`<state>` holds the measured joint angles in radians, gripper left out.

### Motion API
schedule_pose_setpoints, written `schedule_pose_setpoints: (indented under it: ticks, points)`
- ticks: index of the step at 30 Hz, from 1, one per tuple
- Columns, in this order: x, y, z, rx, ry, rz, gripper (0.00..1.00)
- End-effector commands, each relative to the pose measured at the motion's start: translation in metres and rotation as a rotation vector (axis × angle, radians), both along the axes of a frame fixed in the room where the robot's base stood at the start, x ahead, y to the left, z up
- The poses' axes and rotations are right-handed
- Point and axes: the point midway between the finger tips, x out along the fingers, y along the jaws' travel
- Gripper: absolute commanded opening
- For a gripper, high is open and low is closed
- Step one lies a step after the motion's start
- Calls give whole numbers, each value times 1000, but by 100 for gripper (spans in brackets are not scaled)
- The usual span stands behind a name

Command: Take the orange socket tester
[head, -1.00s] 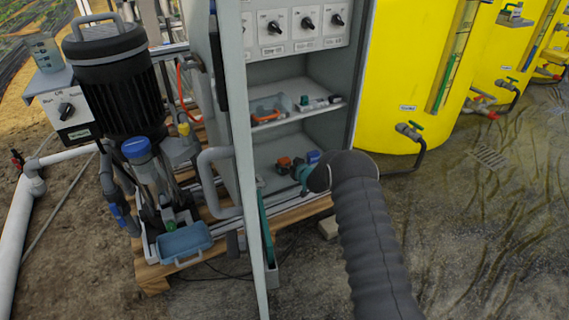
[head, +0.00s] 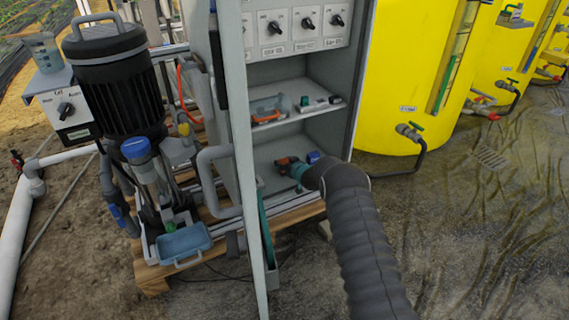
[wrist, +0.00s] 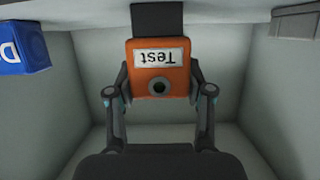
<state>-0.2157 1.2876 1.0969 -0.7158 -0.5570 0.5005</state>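The orange socket tester (wrist: 158,72) is in the wrist view, with an upside-down "Test" label and a dark round hole. It is between the two fingers of my gripper (wrist: 159,80), one on each side and close to its edges. I see no clear gap at the sides, but cannot tell whether the fingers press on it. In the head view the tester (head: 284,162) shows as a small orange patch on the cabinet's lower shelf, partly hidden by my gripper (head: 299,171).
A blue box (wrist: 23,48) stands beside the tester; it also shows in the head view (head: 313,156). Cabinet walls enclose the shelf on both sides. The upper shelf (head: 300,115) holds an orange-and-teal item and small parts. The open cabinet door (head: 238,150) stands at the left.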

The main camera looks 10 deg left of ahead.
Motion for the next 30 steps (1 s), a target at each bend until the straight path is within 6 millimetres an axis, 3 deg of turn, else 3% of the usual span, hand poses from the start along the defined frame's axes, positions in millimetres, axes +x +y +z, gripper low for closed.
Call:
schedule_pose_setpoints:
  ticks: [30]
  points:
    - [0,0,27,1,-1,0,13]
